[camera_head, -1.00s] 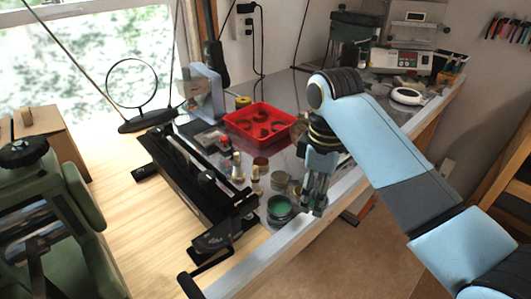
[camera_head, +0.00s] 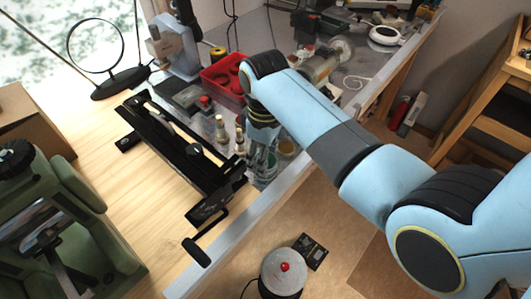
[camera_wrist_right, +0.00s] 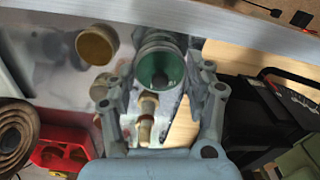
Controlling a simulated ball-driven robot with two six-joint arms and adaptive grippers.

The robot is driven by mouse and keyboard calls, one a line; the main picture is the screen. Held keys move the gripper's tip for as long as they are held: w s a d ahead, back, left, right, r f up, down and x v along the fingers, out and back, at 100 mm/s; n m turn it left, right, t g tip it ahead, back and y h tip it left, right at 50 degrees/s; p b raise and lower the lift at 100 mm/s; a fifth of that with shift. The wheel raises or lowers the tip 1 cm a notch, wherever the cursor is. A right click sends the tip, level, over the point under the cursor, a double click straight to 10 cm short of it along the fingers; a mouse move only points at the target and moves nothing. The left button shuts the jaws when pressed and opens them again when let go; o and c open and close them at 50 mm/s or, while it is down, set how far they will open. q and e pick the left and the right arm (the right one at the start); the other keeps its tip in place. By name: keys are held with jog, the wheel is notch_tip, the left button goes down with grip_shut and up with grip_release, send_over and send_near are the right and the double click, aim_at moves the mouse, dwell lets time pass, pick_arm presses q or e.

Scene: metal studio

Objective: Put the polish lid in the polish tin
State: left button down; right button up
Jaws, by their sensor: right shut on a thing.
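My right gripper (camera_head: 262,158) points down over the polish tin (camera_head: 264,182) near the bench's front edge. The tin is a round metal tin and is largely covered by the fingers in the head view. In the right wrist view the fingers (camera_wrist_right: 160,78) stand on both sides of a round, silver-rimmed piece with a green inside (camera_wrist_right: 156,72). Ringed metal edges show just beyond it. The gripper is shut on what seems to be the polish lid. Lid and tin overlap, so I cannot tell whether they touch. My left gripper is out of view.
A yellowish round tin (camera_head: 287,147) stands close to the right of the gripper. Small bottles (camera_head: 221,130) and a black rail device (camera_head: 178,140) stand to the left. A red tray (camera_head: 224,75) lies behind.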

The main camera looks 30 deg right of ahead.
jog(key=shift+f, duration=0.25)
jog(key=o, duration=0.5)
jog(key=shift+f, duration=0.1)
notch_tip(320, 180, up, 12)
jog(key=shift+r+b, duration=0.15)
jog(key=shift+b, duration=0.6)
